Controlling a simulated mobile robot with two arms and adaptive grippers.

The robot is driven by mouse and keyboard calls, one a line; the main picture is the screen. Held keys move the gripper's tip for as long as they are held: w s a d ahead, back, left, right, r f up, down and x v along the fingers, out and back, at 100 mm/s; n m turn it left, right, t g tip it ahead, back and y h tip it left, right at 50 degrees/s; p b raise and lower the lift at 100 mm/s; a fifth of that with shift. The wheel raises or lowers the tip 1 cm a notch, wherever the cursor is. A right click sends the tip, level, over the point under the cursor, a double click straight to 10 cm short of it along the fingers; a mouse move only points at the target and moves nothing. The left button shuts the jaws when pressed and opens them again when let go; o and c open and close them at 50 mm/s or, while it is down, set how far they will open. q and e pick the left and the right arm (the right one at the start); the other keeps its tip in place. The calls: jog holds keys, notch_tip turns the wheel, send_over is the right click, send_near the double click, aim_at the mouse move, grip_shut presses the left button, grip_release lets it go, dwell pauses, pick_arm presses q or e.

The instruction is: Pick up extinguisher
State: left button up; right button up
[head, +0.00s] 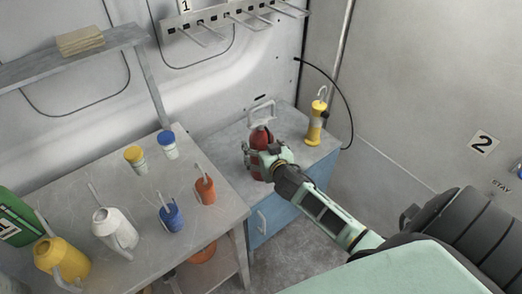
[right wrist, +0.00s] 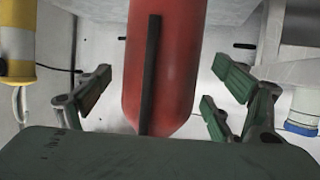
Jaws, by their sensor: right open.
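The red fire extinguisher (head: 259,140) stands on the blue cabinet's grey top, with a pale handle above it. My right gripper (head: 251,158) is at its body in the head view and partly hides it. In the right wrist view the red extinguisher body (right wrist: 162,65) with a dark strip runs between the open fingers of my right gripper (right wrist: 160,95). There is a visible gap on both sides, so the fingers look apart from it. My left gripper is not in view.
A yellow lamp-like object (head: 316,122) stands right of the extinguisher on the blue cabinet (head: 275,212). A workbench (head: 135,195) at left holds several jugs and cans. A rack with hooks (head: 225,22) is on the wall above. A black cable hangs at the cabinet's right.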

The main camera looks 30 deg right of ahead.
jog(key=shift+x, duration=1)
jog(key=c, duration=0.7)
grip_shut()
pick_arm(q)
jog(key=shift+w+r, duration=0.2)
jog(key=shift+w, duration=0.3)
pick_arm(e)
jog(key=shift+w+r, duration=0.15)
jog(key=shift+r, duration=0.15)
